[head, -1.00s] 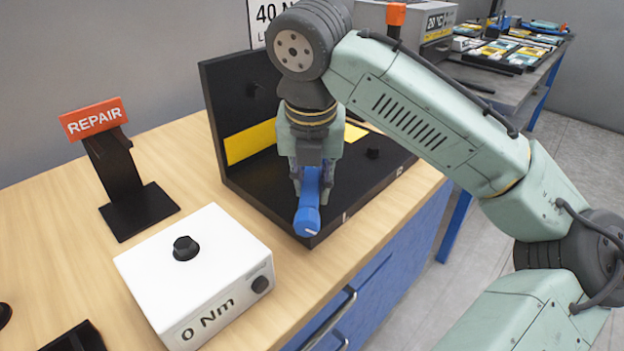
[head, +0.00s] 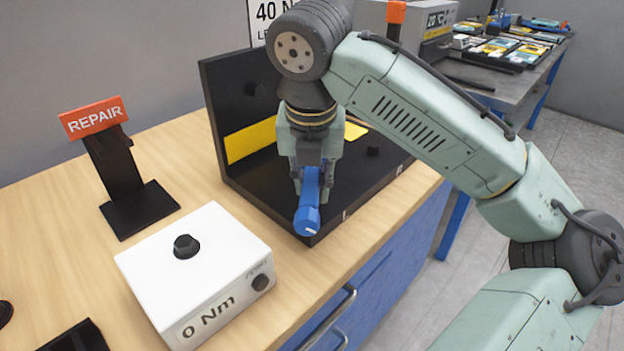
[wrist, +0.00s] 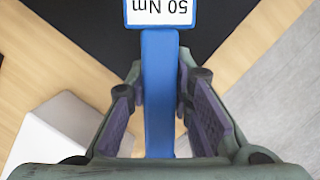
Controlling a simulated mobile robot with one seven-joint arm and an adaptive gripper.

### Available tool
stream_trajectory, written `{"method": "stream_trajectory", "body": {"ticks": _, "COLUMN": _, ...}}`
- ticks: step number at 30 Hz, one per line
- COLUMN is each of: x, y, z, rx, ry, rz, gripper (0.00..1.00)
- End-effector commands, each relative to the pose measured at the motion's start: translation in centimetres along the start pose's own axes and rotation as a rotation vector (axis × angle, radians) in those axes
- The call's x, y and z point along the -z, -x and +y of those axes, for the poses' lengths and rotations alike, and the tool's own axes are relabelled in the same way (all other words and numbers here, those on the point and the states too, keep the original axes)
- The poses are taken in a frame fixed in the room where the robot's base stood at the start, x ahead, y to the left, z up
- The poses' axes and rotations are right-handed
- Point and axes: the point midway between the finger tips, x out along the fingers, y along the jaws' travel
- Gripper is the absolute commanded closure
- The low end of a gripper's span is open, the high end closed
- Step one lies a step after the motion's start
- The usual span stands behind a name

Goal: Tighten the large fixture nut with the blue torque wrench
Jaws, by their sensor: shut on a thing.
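The blue torque wrench (head: 309,203) is in my gripper (head: 311,180), over the front left part of the black fixture's base. In the wrist view the wrench's blue handle (wrist: 159,85) runs between the two finger pads of my gripper (wrist: 160,105), and a white label (wrist: 160,12) reading 50 Nm shows upside down at the top. In the head view the wrench's blue end points toward the camera. The black fixture (head: 228,100) has an upright back plate and a flat base. The wrench's working end is hidden.
A white box (head: 215,245) reading 0 Nm, with a black knob on top, stands in front left of the fixture. A black stand with a REPAIR sign (head: 95,118) is at the left. A grey bench (head: 505,92) with several items is at the back right.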

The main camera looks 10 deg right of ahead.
Motion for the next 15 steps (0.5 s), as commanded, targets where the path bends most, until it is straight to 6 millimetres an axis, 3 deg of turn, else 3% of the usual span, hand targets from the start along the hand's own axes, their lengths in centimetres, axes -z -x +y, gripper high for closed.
{"method": "stream_trajectory", "body": {"ticks": 15, "x": 0.06, "y": -0.43, "z": 0.01, "rx": -0.001, "ry": -0.001, "rz": -0.005, "gripper": 1.00}}
